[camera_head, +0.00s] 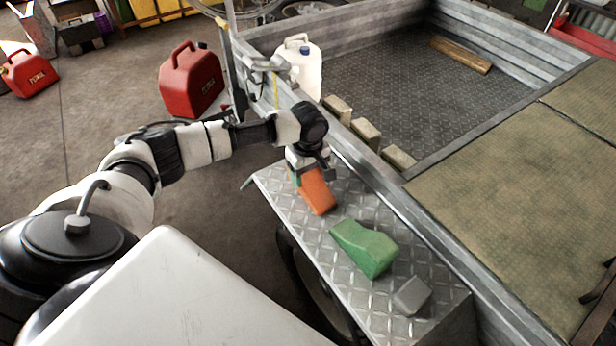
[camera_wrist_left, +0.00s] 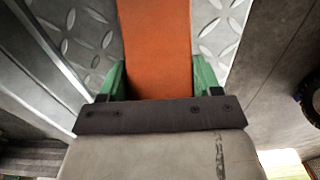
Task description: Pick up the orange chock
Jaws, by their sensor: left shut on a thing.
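The orange chock (camera_head: 317,192) is at the far end of the diamond-plate metal fender (camera_head: 334,272) beside the trailer bed. My left gripper (camera_head: 308,172) is above it, pointing down, and is shut on it. In the left wrist view the orange chock (camera_wrist_left: 156,45) fills the space between the green fingertips of my left gripper (camera_wrist_left: 158,80). Diamond plate shows behind it on both sides. I cannot tell whether the chock touches the plate. My right gripper is not in view.
A green chock (camera_head: 364,247) and a small grey block (camera_head: 411,296) lie nearer on the same fender. The trailer's side rail (camera_head: 400,208) runs right beside it, with wooden blocks (camera_head: 366,131) along it. A white jug (camera_head: 299,66) and red fuel can (camera_head: 190,80) stand beyond.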

